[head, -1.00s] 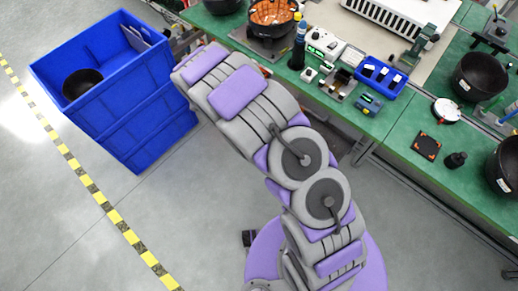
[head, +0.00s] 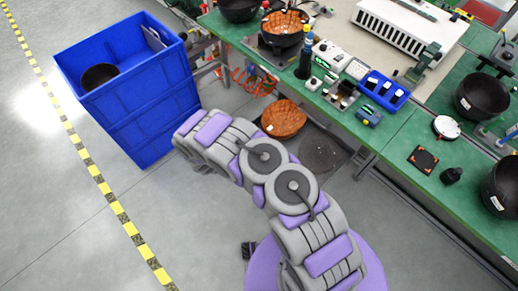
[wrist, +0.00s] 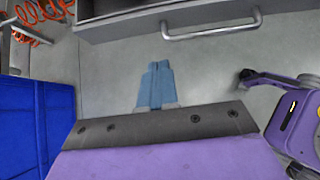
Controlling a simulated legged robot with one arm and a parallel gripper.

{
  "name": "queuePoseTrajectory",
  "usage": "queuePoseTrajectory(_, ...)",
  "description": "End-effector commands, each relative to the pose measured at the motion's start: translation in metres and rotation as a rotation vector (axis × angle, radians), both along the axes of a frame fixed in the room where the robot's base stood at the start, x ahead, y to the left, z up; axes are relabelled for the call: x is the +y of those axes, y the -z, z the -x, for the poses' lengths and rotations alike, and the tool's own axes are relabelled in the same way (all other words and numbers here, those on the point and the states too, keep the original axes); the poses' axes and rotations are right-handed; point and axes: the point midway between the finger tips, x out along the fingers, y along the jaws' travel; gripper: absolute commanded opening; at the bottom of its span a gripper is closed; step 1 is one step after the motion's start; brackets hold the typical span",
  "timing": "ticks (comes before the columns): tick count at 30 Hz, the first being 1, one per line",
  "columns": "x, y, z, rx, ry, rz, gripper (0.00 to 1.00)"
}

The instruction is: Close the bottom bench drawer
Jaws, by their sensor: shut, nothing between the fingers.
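The bottom bench drawer (wrist: 180,17) shows in the wrist view as a grey front with a metal bar handle (wrist: 212,29). In the head view the drawer (head: 344,158) sticks out from under the green bench, its inside visible from above. An orange-brown bowl (head: 284,119) and a dark round piece (head: 320,154) appear to lie in it. My gripper (wrist: 157,66) is shut and empty. Its blue fingers point toward the drawer front, a little left of the handle and apart from it. In the head view my gripper is hidden by my arm.
A blue crate (head: 140,95) stands left of my arm; it also shows in the wrist view (wrist: 30,130). An orange coiled hose (head: 250,80) hangs by the bench (head: 395,130). Grey floor is clear around the yellow-black line (head: 95,170).

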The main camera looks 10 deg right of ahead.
Motion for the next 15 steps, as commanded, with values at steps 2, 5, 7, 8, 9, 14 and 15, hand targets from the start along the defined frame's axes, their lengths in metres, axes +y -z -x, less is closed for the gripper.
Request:
queuePoseTrajectory(2, -0.014, 0.015, -0.005, 0.003, 0.008, -0.001, 0.00)
queuePoseTrajectory(5, -0.026, 0.028, -0.014, 0.002, 0.008, -0.004, 0.00)
queuePoseTrajectory(7, -0.032, 0.037, -0.020, 0.000, 0.007, -0.005, 0.00)
queuePoseTrajectory(8, -0.035, 0.041, -0.023, -0.001, 0.007, -0.003, 0.00)
queuePoseTrajectory(9, -0.038, 0.046, -0.026, -0.002, 0.007, -0.002, 0.00)
queuePoseTrajectory(14, -0.055, 0.043, -0.040, -0.004, 0.006, 0.002, 0.00)
queuePoseTrajectory(15, -0.057, 0.043, -0.042, -0.004, 0.006, 0.002, 0.00)
